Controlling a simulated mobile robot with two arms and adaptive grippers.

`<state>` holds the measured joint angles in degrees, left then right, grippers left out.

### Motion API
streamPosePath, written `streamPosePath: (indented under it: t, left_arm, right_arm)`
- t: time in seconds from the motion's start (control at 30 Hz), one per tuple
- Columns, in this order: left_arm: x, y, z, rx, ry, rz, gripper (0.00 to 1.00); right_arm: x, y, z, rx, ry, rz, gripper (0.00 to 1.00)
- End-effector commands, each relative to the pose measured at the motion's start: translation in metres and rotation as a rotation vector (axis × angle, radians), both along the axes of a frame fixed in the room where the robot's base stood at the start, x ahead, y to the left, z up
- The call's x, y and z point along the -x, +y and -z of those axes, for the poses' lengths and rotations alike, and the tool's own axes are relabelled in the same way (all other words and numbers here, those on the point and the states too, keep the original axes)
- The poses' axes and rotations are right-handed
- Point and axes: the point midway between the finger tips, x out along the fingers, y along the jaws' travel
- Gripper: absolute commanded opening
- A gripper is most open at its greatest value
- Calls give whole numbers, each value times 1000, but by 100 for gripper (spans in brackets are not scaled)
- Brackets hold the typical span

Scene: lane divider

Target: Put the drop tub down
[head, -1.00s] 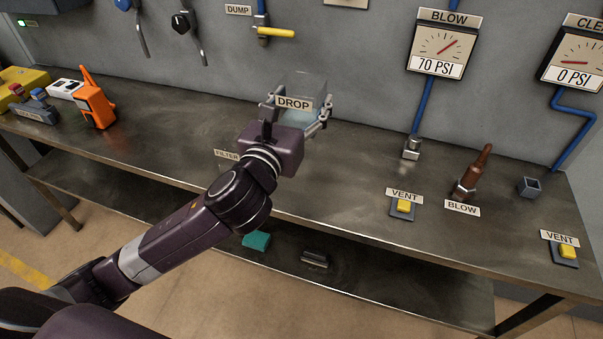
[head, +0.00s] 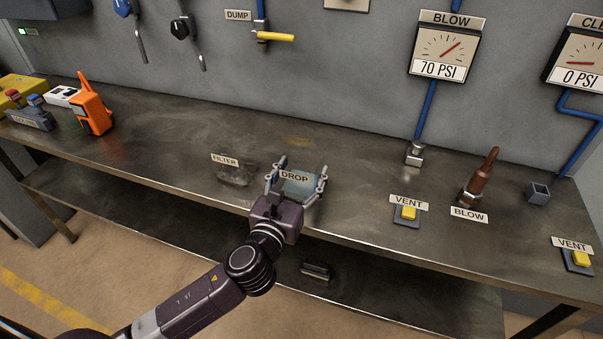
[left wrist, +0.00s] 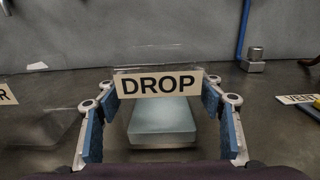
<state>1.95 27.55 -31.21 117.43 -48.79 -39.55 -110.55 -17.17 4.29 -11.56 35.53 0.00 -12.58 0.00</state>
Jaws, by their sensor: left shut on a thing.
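The drop tub (head: 299,187) is a small clear tub with a white DROP label and a pale blue slab or liquid inside. My left gripper (head: 302,170) is shut on the tub, with one finger at each side. In the left wrist view, the tub (left wrist: 160,84) sits level between the blue finger pads of the gripper (left wrist: 162,104). The tub is low over the front part of the metal bench (head: 370,165), at or very near its top. I cannot tell whether its base touches. My right gripper is not in view.
A clear tub labelled FILTER (head: 236,174) stands close left of the drop tub. The bench behind the drop tub is clear up to the wall. An orange device (head: 93,108) stands far left.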

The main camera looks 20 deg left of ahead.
Motion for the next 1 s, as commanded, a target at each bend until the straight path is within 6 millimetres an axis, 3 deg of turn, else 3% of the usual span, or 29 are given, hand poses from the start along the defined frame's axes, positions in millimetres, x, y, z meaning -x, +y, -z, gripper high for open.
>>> streamPosePath:
  t: [0.33,0.37,0.5,0.83,1.0]
  left_arm:
    - [0,0,3,0,-1,1,36]
    - [0,0,2,0,-1,1,65]
    - [0,0,2,0,0,1,79]
    - [0,0,-2,1,-2,1,79]
    - [20,0,2,0,1,3,79]
  right_arm:
    - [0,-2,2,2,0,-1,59]
    - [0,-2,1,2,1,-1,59]
    - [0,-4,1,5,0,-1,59]
    - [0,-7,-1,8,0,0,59]
    - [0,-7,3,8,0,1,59]
